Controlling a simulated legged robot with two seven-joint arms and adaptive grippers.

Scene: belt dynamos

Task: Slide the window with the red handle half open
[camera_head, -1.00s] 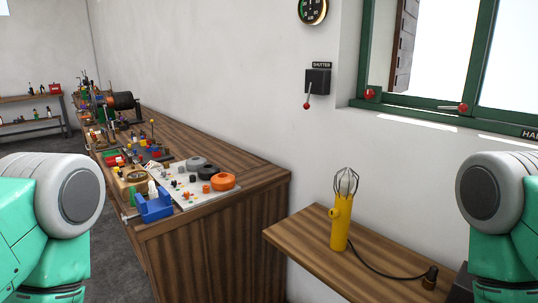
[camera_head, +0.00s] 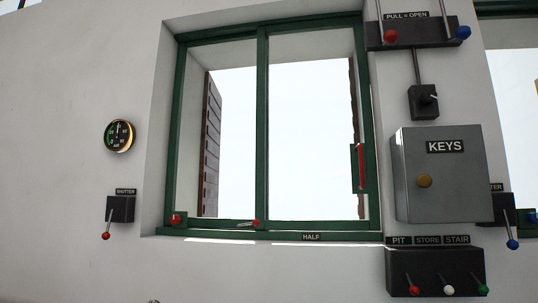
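The green-framed window (camera_head: 263,130) is in the upper middle of the head view, split by an upright green bar. A long red handle (camera_head: 361,167) stands upright on a dark green plate at the right edge of its right half. A red knob (camera_head: 177,218) is at the lower left corner of the frame. A small lever with a red tip (camera_head: 254,223) lies near the foot of the middle bar. A "HALF" label (camera_head: 311,237) is on the sill below the right half. Neither of my grippers is in view.
A grey "KEYS" box (camera_head: 437,174) sticks out right of the window. Below it is a switch box (camera_head: 435,271) with red, white and green knobs. A "PULL = OPEN" lever box (camera_head: 418,33) is above. A shutter lever (camera_head: 120,209) and round gauge (camera_head: 119,135) are left.

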